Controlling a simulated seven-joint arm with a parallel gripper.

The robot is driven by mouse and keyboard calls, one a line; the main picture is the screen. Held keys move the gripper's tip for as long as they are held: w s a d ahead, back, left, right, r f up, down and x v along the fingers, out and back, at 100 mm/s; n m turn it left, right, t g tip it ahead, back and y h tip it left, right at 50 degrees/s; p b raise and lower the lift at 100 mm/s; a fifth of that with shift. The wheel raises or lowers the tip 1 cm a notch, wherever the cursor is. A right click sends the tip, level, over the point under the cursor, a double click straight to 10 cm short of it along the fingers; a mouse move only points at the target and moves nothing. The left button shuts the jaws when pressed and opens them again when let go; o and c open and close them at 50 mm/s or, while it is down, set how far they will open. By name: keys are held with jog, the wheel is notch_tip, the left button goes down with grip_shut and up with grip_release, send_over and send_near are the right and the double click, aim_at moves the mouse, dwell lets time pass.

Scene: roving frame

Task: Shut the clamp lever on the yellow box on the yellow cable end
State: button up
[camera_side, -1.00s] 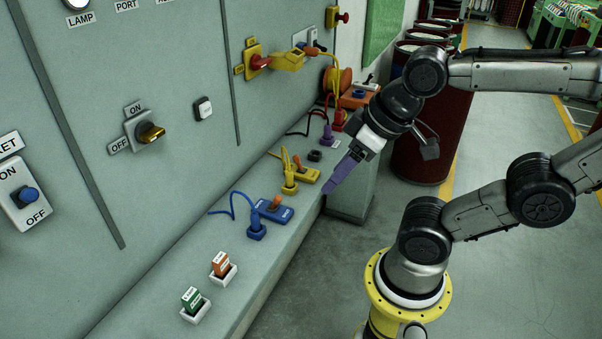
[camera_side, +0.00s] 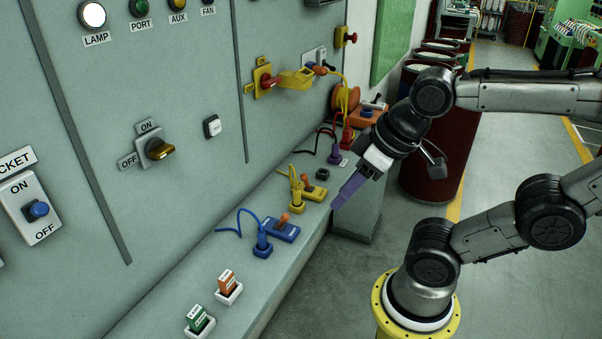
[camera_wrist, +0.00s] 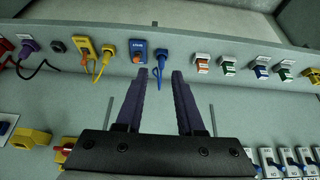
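The yellow box (camera_side: 316,194) lies on the grey ledge, with an orange clamp lever (camera_side: 306,181) that looks raised. A yellow cable end (camera_side: 297,202) stands beside it on the left, its cable looping up behind.
A blue box (camera_side: 281,231) with its own orange lever and blue plug (camera_side: 262,246) stands nearer on the ledge. Purple (camera_side: 335,154) and red plugs (camera_side: 347,137) are farther back. The panel wall with a yellow bracket (camera_side: 297,77) rises behind.

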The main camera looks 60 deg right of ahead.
jog(key=shift+w+d+r+g, duration=0.2)
jog(key=shift+w+r, duration=0.1)
jog(key=shift+w, duration=0.2)
jog(key=shift+w+d+r+g, duration=0.1)
jog(key=shift+w+d+r, duration=0.15)
jog(key=shift+w, duration=0.25)
jog(key=c, duration=0.5)
jog(key=shift+g+h, duration=0.3)
jog(key=shift+g, duration=0.3)
jog(key=w+d, duration=0.1)
jog(key=w+r, duration=0.1)
jog(key=w, duration=0.1)
jog(key=w+d, duration=0.1)
jog(key=w, duration=0.1)
jog(key=shift+w+d+r, duration=0.2)
jog(key=shift+d+r, duration=0.15)
grip_shut()
jog(key=w+d+f+g, duration=0.2)
jog(key=w+d+f, duration=0.2)
jog(key=w+d, duration=0.4)
jog(key=w+d+f+g, duration=0.3)
jog(key=w+d+f, duration=0.2)
jog(key=d, duration=0.6)
jog(key=shift+w+d, duration=0.4)
jog(key=shift+w, duration=1)
jog(key=shift+f, duration=0.1)
